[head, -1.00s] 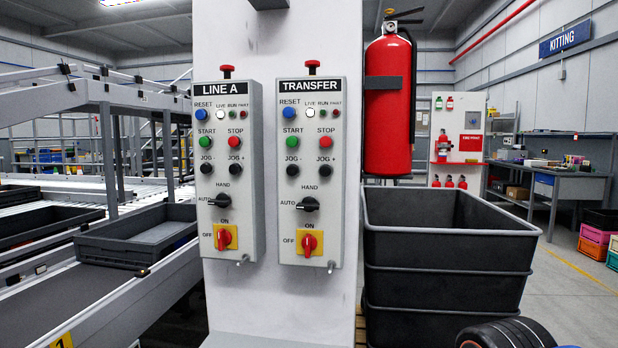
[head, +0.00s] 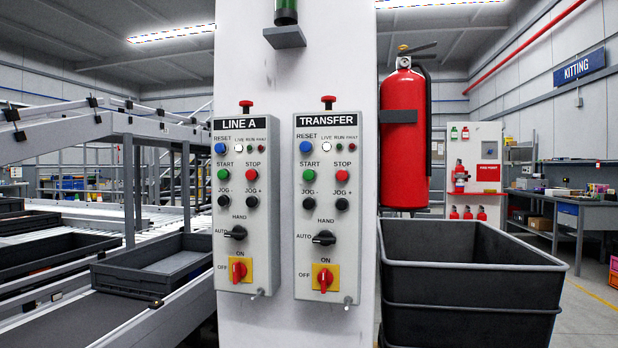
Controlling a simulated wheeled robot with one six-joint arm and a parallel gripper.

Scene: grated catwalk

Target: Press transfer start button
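The TRANSFER control box (head: 328,225) is a light grey panel on a white column, right of a matching LINE A box (head: 240,215). Its green START button (head: 309,175) is on the left, below the blue RESET button (head: 306,147) and beside the red STOP button (head: 342,175). Below are two black JOG buttons, a black HAND/AUTO selector (head: 324,238) and a red switch on a yellow plate (head: 325,278). A red mushroom button (head: 328,103) tops the box. My gripper is not in view.
Black stacked bins (head: 470,265) stand right of the column, below a red fire extinguisher (head: 403,140). A conveyor with dark trays (head: 150,268) runs along the left. A small grey ledge (head: 284,38) juts from the column above the boxes.

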